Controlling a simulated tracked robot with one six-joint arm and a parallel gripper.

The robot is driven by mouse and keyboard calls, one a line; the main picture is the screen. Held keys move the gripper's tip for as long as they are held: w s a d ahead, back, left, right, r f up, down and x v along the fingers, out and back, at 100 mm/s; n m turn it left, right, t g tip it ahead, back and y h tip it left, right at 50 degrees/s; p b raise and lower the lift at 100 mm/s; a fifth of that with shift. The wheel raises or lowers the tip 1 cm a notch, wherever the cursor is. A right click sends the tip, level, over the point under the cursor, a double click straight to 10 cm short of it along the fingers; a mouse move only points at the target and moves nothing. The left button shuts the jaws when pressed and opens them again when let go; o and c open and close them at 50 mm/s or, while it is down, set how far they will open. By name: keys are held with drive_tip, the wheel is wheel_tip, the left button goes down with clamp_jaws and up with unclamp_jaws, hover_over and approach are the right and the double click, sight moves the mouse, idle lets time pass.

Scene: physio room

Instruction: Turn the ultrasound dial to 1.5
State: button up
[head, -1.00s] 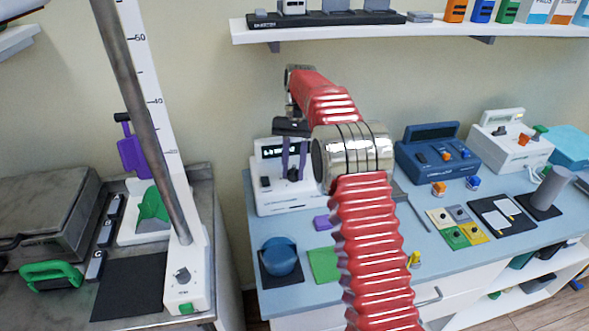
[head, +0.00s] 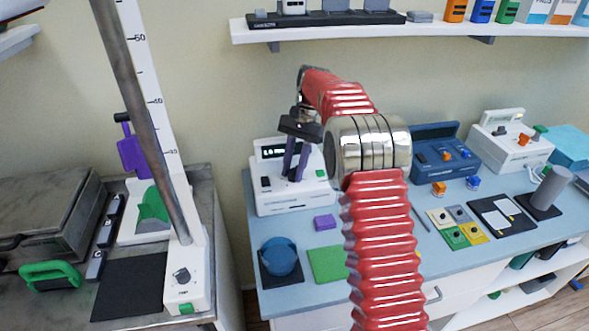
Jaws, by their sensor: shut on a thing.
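The white ultrasound unit (head: 290,198) stands at the back left of the blue-topped table in the head view. Its dark display (head: 271,152) shows pale characters, which are too small to read with certainty. My gripper (head: 294,176) is in front of the unit's face, its two purple fingers pointing down. It is shut on the dial, which the fingers mostly hide. The dial's pointer and scale cannot be made out. A green button (head: 320,173) shows right of the fingers, and a dark switch (head: 266,183) to the left.
A purple block (head: 325,222), a green mat (head: 327,264) and a blue round pot (head: 281,258) lie in front of the unit. A blue device (head: 446,150) stands to the right, partly behind my arm. A shelf (head: 400,32) runs above.

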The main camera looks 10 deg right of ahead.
drive_tip(key=o, duration=1.1)
drive_tip(key=shift+c, duration=0.2)
drive_tip(key=v, duration=0.7)
drive_tip(key=shift+r, duration=0.15)
